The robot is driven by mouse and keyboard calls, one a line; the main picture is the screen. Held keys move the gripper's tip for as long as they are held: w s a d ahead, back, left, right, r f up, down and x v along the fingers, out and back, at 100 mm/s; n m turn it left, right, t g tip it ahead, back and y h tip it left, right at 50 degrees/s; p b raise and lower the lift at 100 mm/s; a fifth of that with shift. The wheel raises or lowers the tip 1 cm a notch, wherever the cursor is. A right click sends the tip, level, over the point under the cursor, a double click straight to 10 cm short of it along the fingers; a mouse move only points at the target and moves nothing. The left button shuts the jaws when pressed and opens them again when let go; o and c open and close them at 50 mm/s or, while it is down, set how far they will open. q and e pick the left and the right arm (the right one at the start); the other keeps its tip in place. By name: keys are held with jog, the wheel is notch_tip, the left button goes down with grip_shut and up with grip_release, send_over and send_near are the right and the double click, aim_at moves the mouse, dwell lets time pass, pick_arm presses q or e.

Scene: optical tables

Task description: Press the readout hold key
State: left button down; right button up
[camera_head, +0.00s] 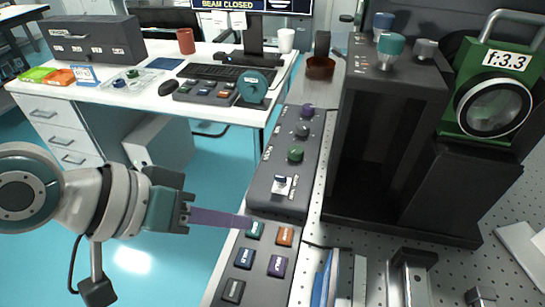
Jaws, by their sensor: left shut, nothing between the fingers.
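The labels are too small to read surely, so I cannot tell which is the readout hold key. My left gripper (246,221) comes in from the left, shut and empty, its long purple fingers pointing right. Their tips are at the teal key's upper left; contact cannot be told. My right gripper is out of view.
A control box (275,195) with round knobs and a toggle switch stands just beyond the keys. A tall dark housing (340,160) and a green lamp unit (462,75) stand right. Metal rails (411,270) lie front right. A white desk (140,98) holds another key panel (183,93).

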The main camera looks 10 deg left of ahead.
pick_arm(q)
jog(key=b, duration=0.6)
send_over(238, 260)
notch_tip(238, 260, down, 6)
jog(key=shift+f, duration=0.65)
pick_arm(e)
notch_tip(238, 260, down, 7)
pick_arm(q)
jog(key=shift+f, duration=0.1)
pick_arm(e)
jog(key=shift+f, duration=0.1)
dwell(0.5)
pick_arm(q)
jog(key=shift+f+b, duration=0.35)
jog(key=shift+b, duration=0.1)
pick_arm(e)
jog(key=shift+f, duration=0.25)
pick_arm(q)
jog(key=shift+f+b, duration=0.3)
jog(key=shift+f, duration=0.1)
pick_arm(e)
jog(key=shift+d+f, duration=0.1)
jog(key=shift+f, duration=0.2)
pick_arm(q)
jog(key=shift+r+p, duration=0.85)
jog(key=shift+p, duration=0.05)
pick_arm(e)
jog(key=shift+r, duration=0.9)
